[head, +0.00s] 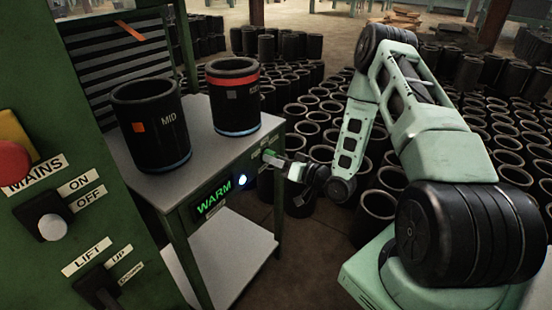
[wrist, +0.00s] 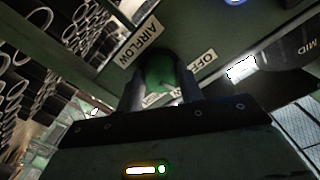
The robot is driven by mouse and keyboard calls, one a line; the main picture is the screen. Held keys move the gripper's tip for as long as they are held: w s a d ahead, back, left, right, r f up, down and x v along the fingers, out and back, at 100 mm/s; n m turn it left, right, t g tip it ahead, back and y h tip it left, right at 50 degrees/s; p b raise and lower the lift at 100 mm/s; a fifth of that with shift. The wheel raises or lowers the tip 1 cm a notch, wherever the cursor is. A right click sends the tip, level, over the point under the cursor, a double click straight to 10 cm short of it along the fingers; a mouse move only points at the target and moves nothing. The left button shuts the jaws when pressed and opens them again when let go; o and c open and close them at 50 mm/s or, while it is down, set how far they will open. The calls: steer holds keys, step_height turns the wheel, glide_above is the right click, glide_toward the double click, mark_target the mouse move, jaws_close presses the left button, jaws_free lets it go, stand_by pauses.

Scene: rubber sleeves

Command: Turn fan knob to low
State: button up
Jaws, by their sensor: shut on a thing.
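The fan knob (wrist: 158,70) is green and sits on the underside edge of a panel in the wrist view, between labels reading AIRFLOW (wrist: 140,42) and OFF (wrist: 196,62). My gripper (wrist: 162,84) is shut on it, with one finger on each side. In the head view the green knob (head: 267,154) shows on the front of the bench, at the tip of my gripper (head: 279,160). The knob's pointer is too small and dark to read, so its setting cannot be told.
A green-lit display (head: 213,199) reads WARM, beside a lit blue-white button (head: 243,179). A switch panel (head: 50,190) is at left. Many sleeves crowd the floor behind.

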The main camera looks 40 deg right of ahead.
steer(key=shift+m+p, duration=0.3)
steer(key=shift+m, duration=1)
steer(key=o, duration=1)
steer(key=shift+s, duration=0.1)
steer(key=v, duration=1.7)
steer(key=shift+s+b, duration=0.15)
steer(key=shift+b, duration=0.15)
